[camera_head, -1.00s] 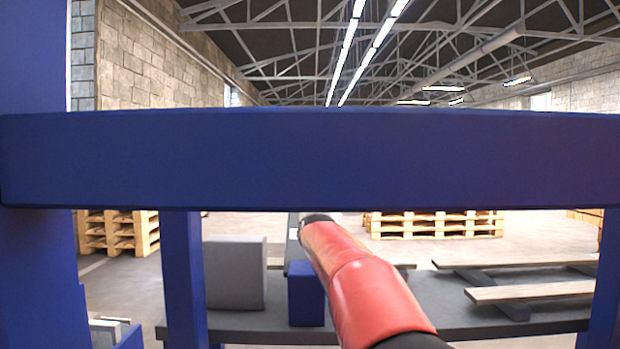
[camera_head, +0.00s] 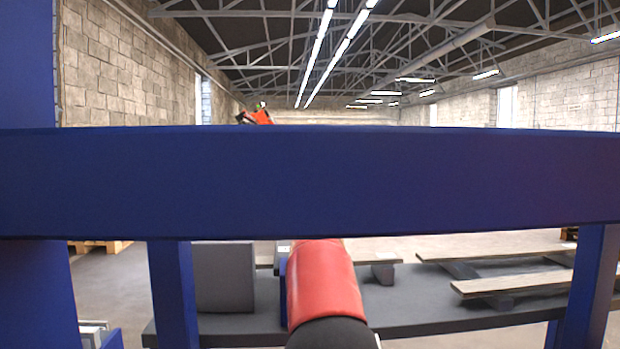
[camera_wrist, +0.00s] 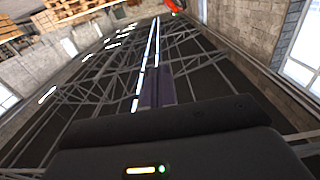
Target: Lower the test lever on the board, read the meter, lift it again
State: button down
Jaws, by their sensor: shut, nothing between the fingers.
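I see no board, test lever or meter in either view. A wide blue beam (camera_head: 310,183) crosses the head view and hides much of what lies behind it. My red arm passes up behind this beam, and its far end is hidden there. In the wrist view the dark body of my gripper fills the bottom. Its fingers (camera_wrist: 157,86) appear as a narrow dark shape, shut, with nothing seen between them. They stand against the roof trusses, with nothing touching them.
Blue posts (camera_head: 172,295) stand below the beam at left and right. A grey block (camera_head: 223,277) sits on a dark low platform (camera_head: 420,322). Planks (camera_head: 515,283) lie on supports at right. An orange-red thing (camera_head: 256,117) shows above the beam; I cannot tell what it is.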

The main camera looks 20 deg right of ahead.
jog(key=w+d+f+g+y, duration=0.1)
jog(key=w+f+g, duration=0.2)
jog(key=w+f, duration=0.2)
jog(key=shift+w+d+f, duration=0.2)
jog(key=shift+w+f, duration=0.2)
jog(key=shift+f, duration=0.15)
jog(key=shift+f, duration=0.1)
jog(key=shift+s, duration=0.1)
dwell(0.5)
